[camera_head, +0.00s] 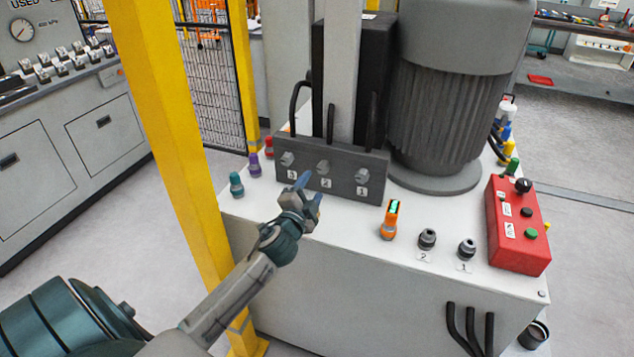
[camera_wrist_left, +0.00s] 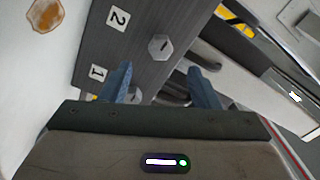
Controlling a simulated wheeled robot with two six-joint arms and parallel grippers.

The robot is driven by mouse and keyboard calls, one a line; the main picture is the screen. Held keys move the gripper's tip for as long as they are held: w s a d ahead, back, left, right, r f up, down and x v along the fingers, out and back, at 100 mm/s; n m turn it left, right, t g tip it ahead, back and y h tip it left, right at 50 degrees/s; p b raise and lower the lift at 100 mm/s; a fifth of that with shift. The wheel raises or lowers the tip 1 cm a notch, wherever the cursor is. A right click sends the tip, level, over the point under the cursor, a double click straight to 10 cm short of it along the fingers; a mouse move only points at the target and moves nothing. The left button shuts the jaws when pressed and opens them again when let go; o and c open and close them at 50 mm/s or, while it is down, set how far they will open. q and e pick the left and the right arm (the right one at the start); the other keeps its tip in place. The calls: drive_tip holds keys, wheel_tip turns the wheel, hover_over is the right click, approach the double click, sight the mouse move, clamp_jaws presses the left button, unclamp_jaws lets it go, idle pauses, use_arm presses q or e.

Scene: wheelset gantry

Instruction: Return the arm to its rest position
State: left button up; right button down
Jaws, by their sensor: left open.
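My left arm reaches in from the lower left of the head view. My left gripper (camera_head: 309,190) is open and empty, its blue fingers in front of the dark valve block (camera_head: 338,186) with the numbered fittings 3, 2 and 1. In the left wrist view the two blue fingertips (camera_wrist_left: 160,82) stand apart with nothing between them. The block (camera_wrist_left: 126,48) with labels 2 and 1 lies beyond them, and a hex fitting (camera_wrist_left: 160,47) shows there. I cannot tell whether the fingers touch the block. My right gripper is not in view.
A yellow post (camera_head: 180,150) stands left of my forearm. On the white cabinet top (camera_head: 330,222) are an orange device (camera_head: 389,220), two dark connectors (camera_head: 427,239), a red control box (camera_head: 517,228), a grey motor (camera_head: 445,110) and coloured caps (camera_head: 237,184). Open floor lies to the left.

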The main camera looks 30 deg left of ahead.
use_arm(q)
drive_tip(key=shift+v, duration=0.85)
